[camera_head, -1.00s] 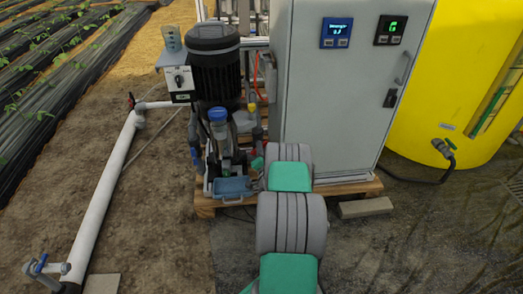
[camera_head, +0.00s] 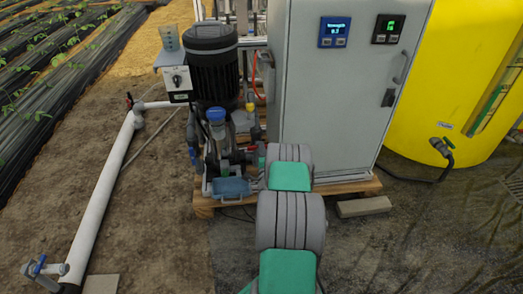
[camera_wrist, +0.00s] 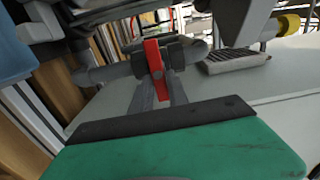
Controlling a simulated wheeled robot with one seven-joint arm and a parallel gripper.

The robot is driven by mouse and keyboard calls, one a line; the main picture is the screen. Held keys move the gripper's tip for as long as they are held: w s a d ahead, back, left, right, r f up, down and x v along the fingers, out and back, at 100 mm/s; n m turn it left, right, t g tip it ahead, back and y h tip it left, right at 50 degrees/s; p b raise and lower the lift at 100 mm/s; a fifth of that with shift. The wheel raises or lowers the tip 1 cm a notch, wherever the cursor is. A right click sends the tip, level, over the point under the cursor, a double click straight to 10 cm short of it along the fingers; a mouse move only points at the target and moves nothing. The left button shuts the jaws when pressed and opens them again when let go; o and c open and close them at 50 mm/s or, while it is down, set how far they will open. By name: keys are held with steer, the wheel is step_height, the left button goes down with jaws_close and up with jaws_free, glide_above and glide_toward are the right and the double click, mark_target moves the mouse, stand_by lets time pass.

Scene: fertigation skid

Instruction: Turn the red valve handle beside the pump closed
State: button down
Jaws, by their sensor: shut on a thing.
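The red valve handle (camera_wrist: 153,57) is a flat red bar in the upper middle of the wrist view. It stands across a grey pipe and valve body (camera_wrist: 186,50). My gripper (camera_wrist: 160,82) has its two grey fingers reaching up to the handle, shut on its lower part. The fingertips partly cover the handle. In the head view the pump (camera_head: 214,72) is a dark ribbed motor left of the cabinet. My arm comes in from the bottom there and mostly hides the handle and fingers.
A grey control cabinet (camera_head: 325,100) stands close right of the pump. A blue tray (camera_head: 231,188) and a blue-capped clear housing (camera_head: 215,130) are left of my arm. A white pipe (camera_head: 98,205) runs along the ground at left. A yellow tank (camera_head: 425,100) is at right.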

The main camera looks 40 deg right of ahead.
stand_by(0.3)
steer(key=c, duration=1.4)
jaws_free()
steer(key=shift+o, duration=0.2)
steer(key=v, duration=0.8)
steer(key=shift+p, duration=0.35)
steer(key=shift+w, duration=0.1)
